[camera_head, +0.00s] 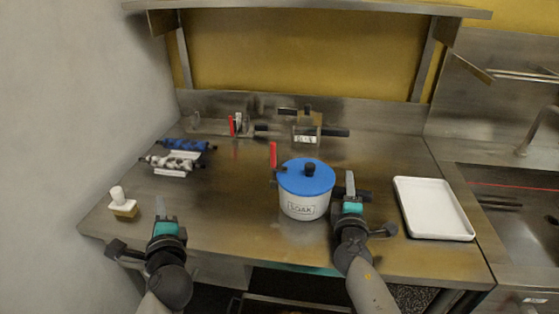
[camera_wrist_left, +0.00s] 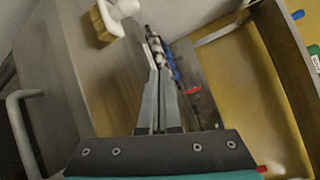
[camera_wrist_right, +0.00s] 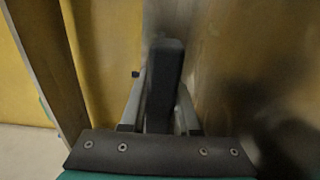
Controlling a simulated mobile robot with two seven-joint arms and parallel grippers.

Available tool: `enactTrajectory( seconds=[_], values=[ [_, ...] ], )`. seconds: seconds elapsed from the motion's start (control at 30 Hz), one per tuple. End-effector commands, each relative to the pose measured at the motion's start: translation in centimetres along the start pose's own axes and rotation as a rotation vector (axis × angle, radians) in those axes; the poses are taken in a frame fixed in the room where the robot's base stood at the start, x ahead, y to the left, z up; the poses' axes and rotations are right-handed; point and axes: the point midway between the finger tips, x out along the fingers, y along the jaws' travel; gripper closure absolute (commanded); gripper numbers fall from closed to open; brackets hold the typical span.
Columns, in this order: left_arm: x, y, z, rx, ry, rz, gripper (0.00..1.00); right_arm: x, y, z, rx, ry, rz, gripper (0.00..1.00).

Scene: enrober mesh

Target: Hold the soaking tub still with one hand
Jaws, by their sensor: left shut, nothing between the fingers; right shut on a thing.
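The soaking tub (camera_head: 304,206) is a white round pot labelled "SOAK", standing upright on the steel bench. A blue lid (camera_head: 300,178) with a black knob covers it. A red upright piece (camera_head: 273,155) shows at its left rim. My right gripper (camera_head: 350,182) is at the tub's right side, shut on its dark handle. In the right wrist view the dark handle (camera_wrist_right: 165,85) stands between the fingers; the tub body cannot be made out there. My left gripper (camera_head: 161,208) is shut and empty above the bench's left front. Its closed fingers (camera_wrist_left: 157,70) also show in the left wrist view.
A white tray (camera_head: 434,208) lies right of the tub, near a sink. A brush (camera_head: 124,203) stands at the left edge. Two rollers (camera_head: 172,162) lie at the back left. Fixtures (camera_head: 307,126) stand along the back. The bench between left gripper and tub is clear.

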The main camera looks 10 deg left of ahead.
Motion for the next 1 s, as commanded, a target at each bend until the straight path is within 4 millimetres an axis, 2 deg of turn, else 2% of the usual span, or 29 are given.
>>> enactTrajectory(
  seconds=[0.03,0.1,0.2,0.3,0.4,0.5,0.6,1.0],
  values=[
    [-1.6,-1.3,-3.3,-0.044,0.081,-0.023,1.00,0.0,-0.1,0.0,-0.001,0.000,-0.001,1.00],
    [-4.0,-3.6,-7.4,-0.106,0.189,-0.062,1.00,0.0,-0.1,0.0,-0.001,0.000,-0.001,1.00],
    [-7.6,-6.9,-12.1,-0.194,0.327,-0.115,1.00,0.0,-0.1,0.0,-0.001,0.000,-0.001,1.00],
    [-10.9,-9.9,-15.3,-0.271,0.436,-0.161,1.00,0.0,-0.1,0.0,-0.001,-0.001,-0.001,1.00],
    [-13.4,-12.2,-17.3,-0.330,0.514,-0.195,1.00,0.0,-0.1,0.0,-0.001,-0.001,-0.001,1.00],
    [-15.1,-13.7,-18.4,-0.366,0.560,-0.218,1.00,0.0,-0.1,0.1,0.000,-0.001,-0.001,1.00],
    [-15.8,-14.3,-18.8,-0.382,0.580,-0.227,1.00,0.0,-0.1,0.1,0.000,-0.001,-0.001,1.00],
    [-15.7,-14.5,-18.9,-0.384,0.583,-0.228,1.00,0.0,-0.1,0.1,0.000,-0.001,-0.001,1.00]
  ],
)
